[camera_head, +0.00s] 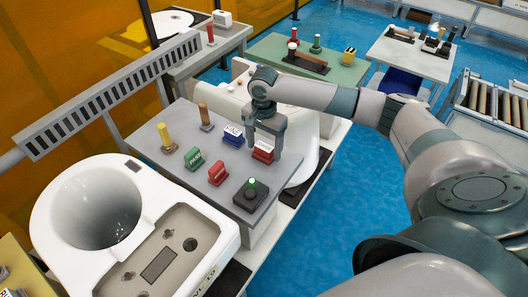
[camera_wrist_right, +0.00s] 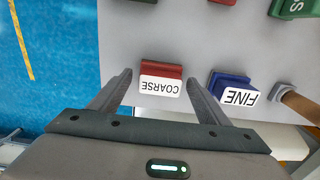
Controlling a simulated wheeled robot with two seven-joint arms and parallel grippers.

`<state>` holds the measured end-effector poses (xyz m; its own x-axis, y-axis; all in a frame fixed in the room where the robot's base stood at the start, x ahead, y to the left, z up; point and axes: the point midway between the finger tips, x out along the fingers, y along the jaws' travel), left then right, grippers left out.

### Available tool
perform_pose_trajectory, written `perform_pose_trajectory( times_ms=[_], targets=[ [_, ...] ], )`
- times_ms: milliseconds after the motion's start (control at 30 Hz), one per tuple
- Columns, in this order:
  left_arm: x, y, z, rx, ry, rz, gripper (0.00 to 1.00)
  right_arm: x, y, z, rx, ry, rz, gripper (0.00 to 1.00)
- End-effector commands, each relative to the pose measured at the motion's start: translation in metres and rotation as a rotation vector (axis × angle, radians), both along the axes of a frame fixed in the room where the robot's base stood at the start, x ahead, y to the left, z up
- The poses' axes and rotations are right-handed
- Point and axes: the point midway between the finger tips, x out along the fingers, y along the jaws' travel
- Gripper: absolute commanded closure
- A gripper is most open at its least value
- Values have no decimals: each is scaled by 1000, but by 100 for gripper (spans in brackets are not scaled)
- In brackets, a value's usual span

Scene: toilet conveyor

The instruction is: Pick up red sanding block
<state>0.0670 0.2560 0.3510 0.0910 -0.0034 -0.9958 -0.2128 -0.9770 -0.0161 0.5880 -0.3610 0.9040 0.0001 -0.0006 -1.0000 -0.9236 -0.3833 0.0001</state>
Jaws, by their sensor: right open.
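The red sanding block (camera_head: 262,153) has a white label and sits on the grey table near its right edge. In the right wrist view the label on the red block (camera_wrist_right: 162,78) reads COARSE, upside down. My right gripper (camera_head: 266,144) is over it, pointing down. In the wrist view my right gripper (camera_wrist_right: 160,78) is open, with one finger on each side of the block and visible gaps to it. I cannot tell how far down the fingers reach beside it. My left gripper is not in view.
A blue block (camera_wrist_right: 232,86) labelled FINE sits close beside one finger. Green (camera_head: 194,158) and red (camera_head: 217,173) stamps, a black button box (camera_head: 251,194) and two wooden-handled tools stand on the same grey table (camera_head: 160,141). A toilet bowl (camera_head: 70,245) is at left.

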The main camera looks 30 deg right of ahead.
Motion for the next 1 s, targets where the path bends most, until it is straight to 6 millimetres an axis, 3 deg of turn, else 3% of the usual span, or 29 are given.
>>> perform_pose_trajectory(
  times_ms=[133,300,333,733,1000],
  targets=[
    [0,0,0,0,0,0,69,0,0,0,0,0,0,32],
    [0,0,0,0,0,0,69,0,0,0,0,0,0,73],
    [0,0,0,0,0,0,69,0,0,1,0,0,0,77],
    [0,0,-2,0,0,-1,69,1,0,5,-1,-1,-1,77],
    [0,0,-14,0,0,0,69,2,0,34,2,-5,-1,77]
  ],
)
